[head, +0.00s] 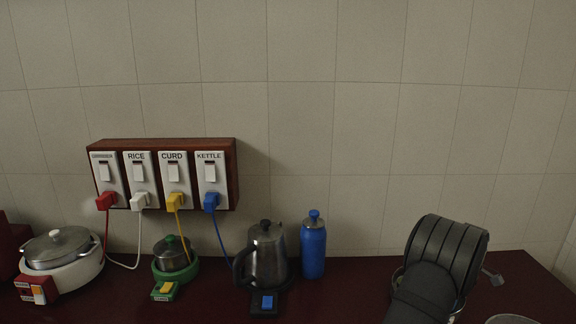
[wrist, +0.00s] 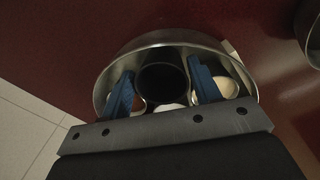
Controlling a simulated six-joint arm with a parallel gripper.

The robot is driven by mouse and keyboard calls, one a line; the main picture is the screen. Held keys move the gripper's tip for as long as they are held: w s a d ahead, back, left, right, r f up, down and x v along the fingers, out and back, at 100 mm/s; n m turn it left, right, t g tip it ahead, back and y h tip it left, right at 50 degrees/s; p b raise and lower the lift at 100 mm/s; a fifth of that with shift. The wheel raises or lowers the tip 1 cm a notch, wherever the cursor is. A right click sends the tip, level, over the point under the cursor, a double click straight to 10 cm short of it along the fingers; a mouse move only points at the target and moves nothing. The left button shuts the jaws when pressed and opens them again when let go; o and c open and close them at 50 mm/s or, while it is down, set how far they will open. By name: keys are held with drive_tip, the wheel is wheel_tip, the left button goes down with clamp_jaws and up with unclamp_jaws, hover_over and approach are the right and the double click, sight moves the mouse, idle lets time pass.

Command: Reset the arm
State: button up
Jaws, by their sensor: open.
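My gripper (wrist: 162,70) is open, with two blue fingers spread apart over a metal bowl (wrist: 160,39) in the wrist view. Between the fingers is a dark round opening (wrist: 162,82), like a cup or ladle inside the bowl. I see nothing gripped. Whether the fingers touch the bowl or its contents is unclear. In the head view my dark arm (head: 446,260) reaches down at the right and hides the gripper and most of the bowl, whose rim (head: 459,308) shows beside it.
Pale rounded pieces (wrist: 229,87) lie in the bowl. Another metal vessel (wrist: 313,38) stands at the right. Left of my arm are a blue bottle (head: 313,248), a kettle (head: 266,255), a green-based cooker (head: 174,256) and a white cooker (head: 60,262), with cords to a switchboard (head: 190,145). The counter between bottle and arm is clear.

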wheel_tip(320, 180, up, 3)
drive_tip(key=shift+f, duration=0.15)
drive_tip(key=s+d+r, duration=0.3)
drive_tip(key=s+r, duration=0.4)
drive_tip(key=s, duration=0.4)
drive_tip(key=a+r+m, duration=0.4)
drive_tip(key=a+m, duration=0.8)
drive_tip(key=a, duration=0.2)
drive_tip(key=shift+s+g, duration=0.25)
drive_tip(key=shift+g, duration=0.15)
drive_tip(key=shift+o, duration=0.4)
